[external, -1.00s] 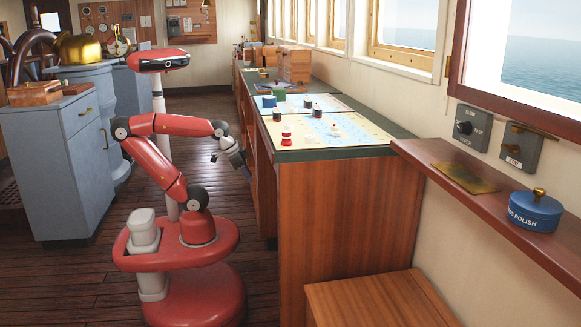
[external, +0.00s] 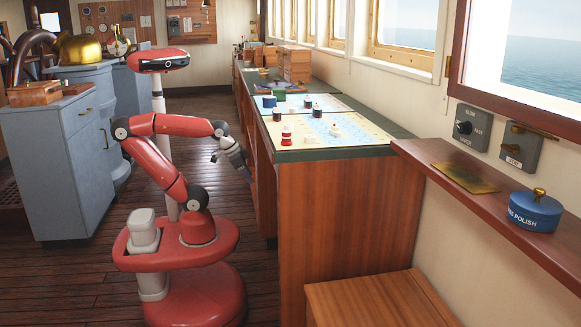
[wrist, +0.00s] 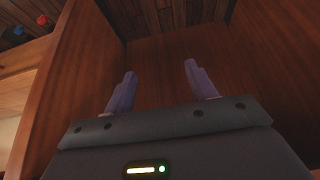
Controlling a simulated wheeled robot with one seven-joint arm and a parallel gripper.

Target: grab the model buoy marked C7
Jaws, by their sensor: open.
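Several small model buoys stand on the chart-topped counter (external: 340,170) in the external view. They include a red and white one (external: 287,136), dark ones (external: 317,111) and a pale one (external: 335,130). Their markings are too small to read, so I cannot tell which is C7. My gripper (external: 246,172) hangs beside the counter's left side, below the top and apart from the buoys. In the wrist view my gripper (wrist: 157,85) has its two purple fingers spread with nothing between them, facing brown wood panels. No buoy lies between the fingers.
Blue and green items (external: 279,96) and wooden boxes (external: 294,64) stand farther back on the counter. A low wooden bench (external: 370,300) is at the front. A blue polish tin (external: 535,212) sits on the right shelf.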

